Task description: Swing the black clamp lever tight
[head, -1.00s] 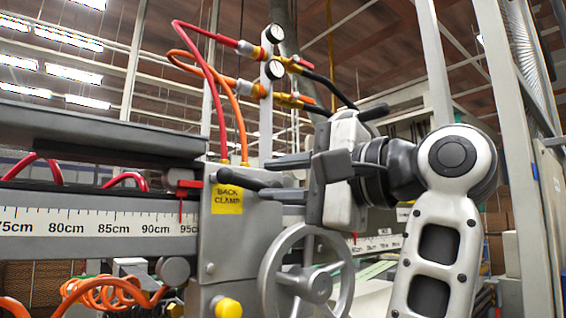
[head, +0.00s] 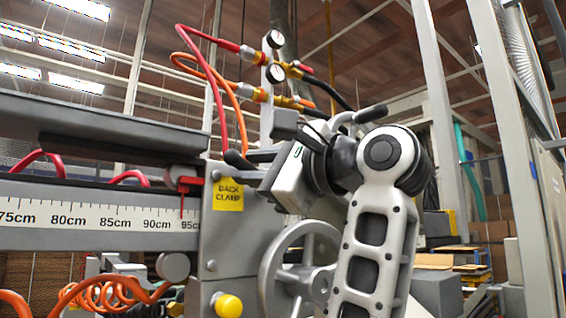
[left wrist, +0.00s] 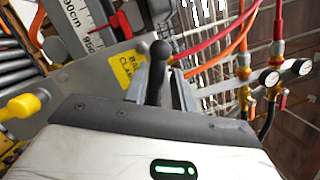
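The black clamp lever (head: 236,160) sticks out at the top of the grey clamp block (head: 240,240), above the yellow BACK CLAMP label (head: 228,196). Its round knob points to the left and slightly up. My left gripper (head: 264,166) is at the lever from the right, and its fingers lie along both sides of the shaft. In the left wrist view the lever (left wrist: 158,60) stands between the two fingers (left wrist: 164,84), knob beyond the tips, and they look closed on it. The lever's pivot end is hidden behind the gripper. My right gripper is out of view.
A grey handwheel (head: 285,270) and a yellow knob (head: 228,305) sit below. Red and orange hoses rise to gauges (head: 275,72) above the block. A centimetre scale (head: 90,220) runs left. A red pointer (head: 190,182) sits just left of the block.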

